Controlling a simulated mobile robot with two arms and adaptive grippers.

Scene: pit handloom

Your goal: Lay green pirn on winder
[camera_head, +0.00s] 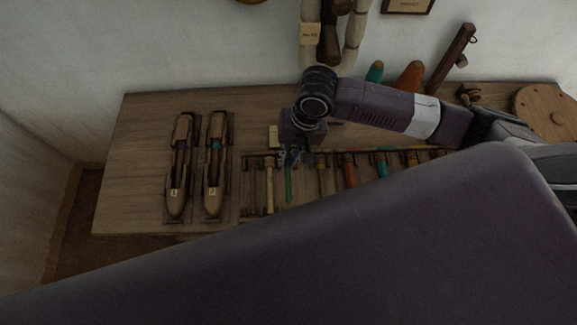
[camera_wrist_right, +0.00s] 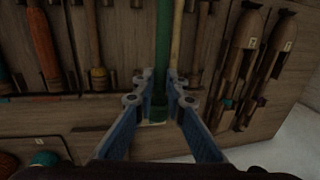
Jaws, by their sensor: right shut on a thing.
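The green pirn (camera_head: 289,188) is a slim green rod at the rack, left of the middle of the table. It also shows in the right wrist view (camera_wrist_right: 163,40), upright in the picture between my fingers. My right gripper (camera_head: 294,157) points down at the pirn's wall-side end and is shut on it; its two blue fingers (camera_wrist_right: 160,88) close from both sides. I cannot tell whether the pirn is lifted off the rack. A round wooden wheel (camera_head: 546,112) at the far right may belong to the winder. My left gripper is not in view.
The rack (camera_head: 252,217) holds several other pirns, including an orange one (camera_head: 349,170), close beside the gripper. Two wooden shuttles (camera_head: 178,200) (camera_head: 213,200) lie to its left. Thread cones, teal (camera_head: 375,72) and orange (camera_head: 410,76), stand by the wall. The table's left end (camera_head: 130,165) is clear.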

